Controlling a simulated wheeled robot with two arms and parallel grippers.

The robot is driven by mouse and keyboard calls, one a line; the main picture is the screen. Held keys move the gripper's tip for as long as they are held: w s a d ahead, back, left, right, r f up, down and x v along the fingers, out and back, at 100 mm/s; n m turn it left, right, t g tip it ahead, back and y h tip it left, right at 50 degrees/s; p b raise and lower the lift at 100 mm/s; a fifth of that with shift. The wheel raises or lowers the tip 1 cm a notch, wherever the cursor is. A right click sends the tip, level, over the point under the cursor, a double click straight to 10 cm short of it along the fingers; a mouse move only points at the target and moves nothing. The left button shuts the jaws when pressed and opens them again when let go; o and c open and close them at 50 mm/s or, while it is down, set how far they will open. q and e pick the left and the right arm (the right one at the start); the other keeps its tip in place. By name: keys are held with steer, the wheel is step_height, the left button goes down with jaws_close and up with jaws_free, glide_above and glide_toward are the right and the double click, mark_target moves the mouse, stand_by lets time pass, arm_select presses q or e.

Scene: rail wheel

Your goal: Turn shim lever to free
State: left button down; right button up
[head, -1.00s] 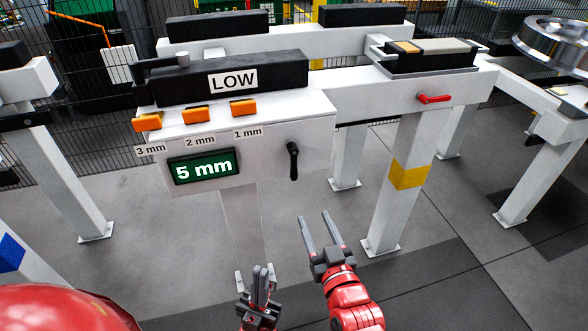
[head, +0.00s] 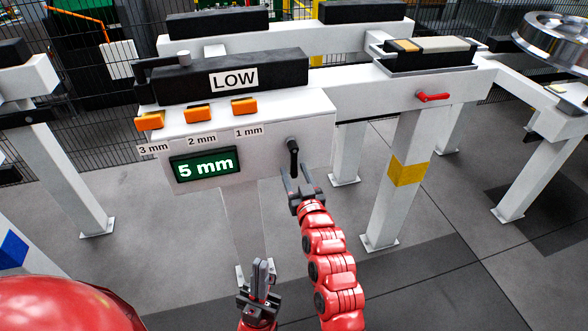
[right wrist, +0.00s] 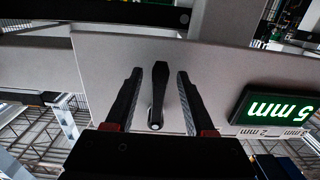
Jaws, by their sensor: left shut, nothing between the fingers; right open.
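The black shim lever (head: 293,157) is on the white front panel (head: 250,173), to the right of the green "5 mm" display (head: 203,166). It hangs downward. My right gripper (head: 297,177) is open at the lever's lower end. In the right wrist view the lever (right wrist: 157,95) stands between the two open fingers (right wrist: 157,100), with a gap on each side; the picture is upside down there. My left gripper (head: 261,272) is shut and empty, low in the head view and away from the panel.
Orange tabs (head: 198,114) marked 3, 2 and 1 mm sit on the panel's top edge, below a black block labelled "LOW" (head: 233,78). A red lever (head: 433,96) is on the beam to the right. A metal wheel (head: 560,45) is at the far right.

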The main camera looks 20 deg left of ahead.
steer(key=shift+w+a, duration=0.25)
steer(key=shift+w, duration=0.2)
jaws_close()
stand_by(1.2)
